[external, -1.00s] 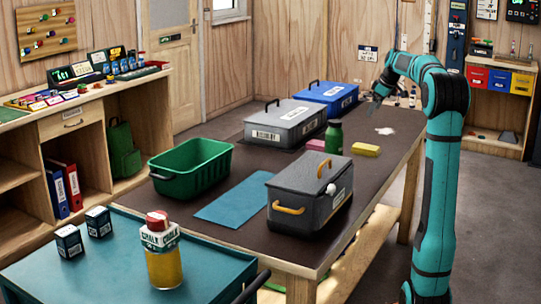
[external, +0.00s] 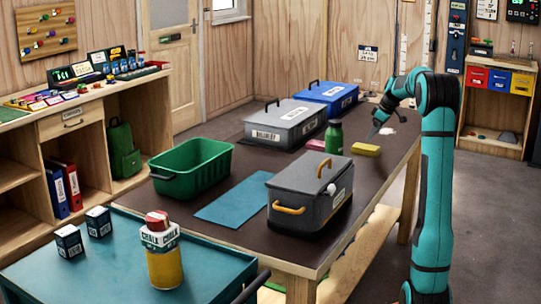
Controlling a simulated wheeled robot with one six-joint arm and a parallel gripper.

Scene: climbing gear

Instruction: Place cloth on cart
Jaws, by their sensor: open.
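A small white crumpled piece (external: 387,131), which looks like the cloth, lies at the far right of the dark worktable (external: 240,238). My gripper (external: 372,136) is open and points down just left of the white piece, above the yellow block; whether it touches anything cannot be told. The cart (external: 110,278) with a teal top stands at the front left. On it are two small dark boxes (external: 68,240) and a yellow chalk bottle (external: 165,265) with a red cap.
A yellow block (external: 365,150), a pink block (external: 316,145) and a green bottle (external: 333,138) stand near my gripper. A green bin (external: 191,168), a flat blue sheet (external: 232,199), a dark grey box (external: 310,195), a grey case (external: 284,124) and a blue case (external: 326,97) also occupy the worktable.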

